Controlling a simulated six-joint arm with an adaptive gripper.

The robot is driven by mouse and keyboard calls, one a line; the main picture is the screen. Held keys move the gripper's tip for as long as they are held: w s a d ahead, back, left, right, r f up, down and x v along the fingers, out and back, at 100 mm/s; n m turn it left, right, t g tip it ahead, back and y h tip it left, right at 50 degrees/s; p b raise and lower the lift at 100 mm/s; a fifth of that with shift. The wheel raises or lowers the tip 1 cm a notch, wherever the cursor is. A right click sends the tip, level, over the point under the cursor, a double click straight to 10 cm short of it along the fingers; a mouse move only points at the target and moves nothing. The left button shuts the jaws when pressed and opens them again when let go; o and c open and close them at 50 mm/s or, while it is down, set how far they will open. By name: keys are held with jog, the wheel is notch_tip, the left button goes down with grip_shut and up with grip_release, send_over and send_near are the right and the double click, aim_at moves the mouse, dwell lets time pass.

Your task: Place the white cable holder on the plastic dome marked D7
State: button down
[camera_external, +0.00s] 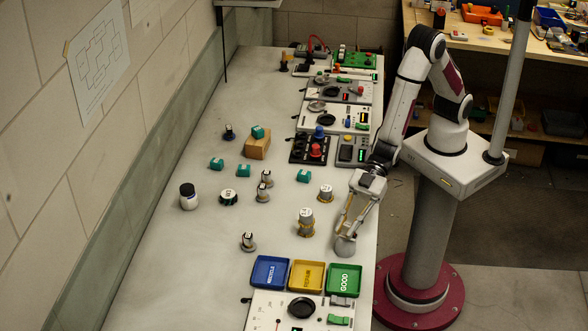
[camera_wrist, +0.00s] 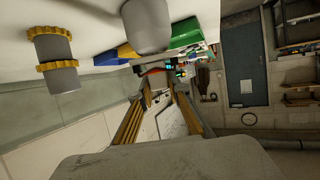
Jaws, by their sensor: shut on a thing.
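My gripper (camera_external: 346,232) hangs low near the right edge of the bench. Its fingers, also seen in the wrist view (camera_wrist: 158,88), are shut on a small pale thing (camera_wrist: 157,98), whose shape is unclear. A smooth, rounded grey thing (camera_external: 345,247) sits just below the fingertips; it also shows in the wrist view (camera_wrist: 149,25). Contact with it is unclear. I cannot tell which piece is D7 or identify the cable holder.
Blue (camera_external: 270,271), yellow (camera_external: 306,276) and green (camera_external: 343,280) trays stand at the front. Small labelled pieces (camera_external: 263,192), teal blocks (camera_external: 304,176), a dark-topped jar (camera_external: 188,197) and a wooden block (camera_external: 257,146) are scattered. Control panels (camera_external: 334,118) line the back right.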

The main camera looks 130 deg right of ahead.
jog(key=shift+f, duration=0.2)
jog(key=c, duration=1.9)
grip_release()
jog(key=shift+r, duration=0.1)
jog(key=shift+r, duration=0.15)
jog(key=shift+v, duration=5.95)
jog(key=shift+d, duration=0.1)
